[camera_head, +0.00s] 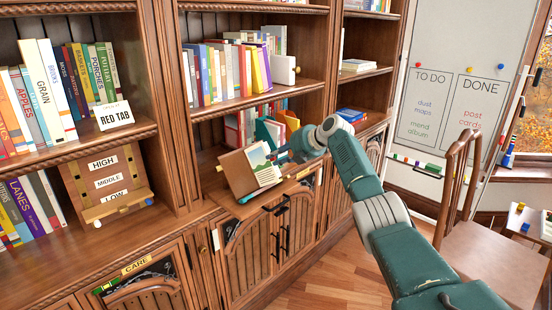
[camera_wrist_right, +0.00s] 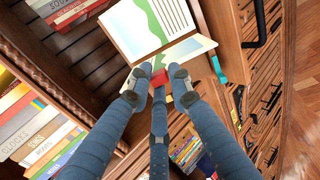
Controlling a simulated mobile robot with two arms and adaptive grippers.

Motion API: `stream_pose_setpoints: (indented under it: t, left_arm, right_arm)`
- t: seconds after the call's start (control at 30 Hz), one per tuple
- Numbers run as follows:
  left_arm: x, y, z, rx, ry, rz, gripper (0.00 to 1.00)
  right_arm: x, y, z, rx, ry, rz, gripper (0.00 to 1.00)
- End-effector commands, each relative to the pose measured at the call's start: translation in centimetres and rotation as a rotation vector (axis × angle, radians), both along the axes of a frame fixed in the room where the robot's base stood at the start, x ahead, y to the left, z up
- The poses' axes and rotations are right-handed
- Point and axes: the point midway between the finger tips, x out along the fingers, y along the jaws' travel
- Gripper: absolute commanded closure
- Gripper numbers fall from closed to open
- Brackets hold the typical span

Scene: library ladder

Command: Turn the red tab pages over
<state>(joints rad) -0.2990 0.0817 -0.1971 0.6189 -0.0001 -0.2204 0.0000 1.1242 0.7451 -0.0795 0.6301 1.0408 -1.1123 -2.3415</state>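An open book (camera_head: 238,174) with a brown cover rests tilted on the ledge of the middle cabinet. Its pages (camera_head: 262,160) carry a green picture and lines of text, also seen in the right wrist view (camera_wrist_right: 150,28). One pale leaf (camera_wrist_right: 186,52) stands at an angle to the others. My right gripper (camera_head: 280,155) reaches the book's right side. In the wrist view, a red tab (camera_wrist_right: 159,77) lies between its fingertips, at the leaf's edge. The fingers are apart around the tab; whether they press on it is unclear. My left gripper is not in view.
Rows of books (camera_head: 232,68) fill the shelves. Cabinet doors with black handles lie below the ledge. A wooden chair (camera_head: 490,250) stands at right.

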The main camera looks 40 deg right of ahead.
Motion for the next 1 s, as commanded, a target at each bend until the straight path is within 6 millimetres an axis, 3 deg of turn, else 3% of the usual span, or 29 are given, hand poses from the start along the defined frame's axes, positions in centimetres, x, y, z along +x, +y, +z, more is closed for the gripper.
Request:
stream_pose_setpoints:
  t: [0.37,0.53,1.0]
  left_arm:
    - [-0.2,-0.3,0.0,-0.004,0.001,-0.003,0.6]
    - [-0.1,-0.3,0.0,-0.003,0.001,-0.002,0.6]
    - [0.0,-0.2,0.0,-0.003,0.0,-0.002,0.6]
  right_arm:
    - [-0.1,0.1,0.0,0.001,0.001,0.002,0.64]
    - [-1.0,-0.2,0.6,0.001,0.0,0.001,0.64]
    - [-8.1,-1.4,5.6,-0.004,0.001,0.0,0.64]
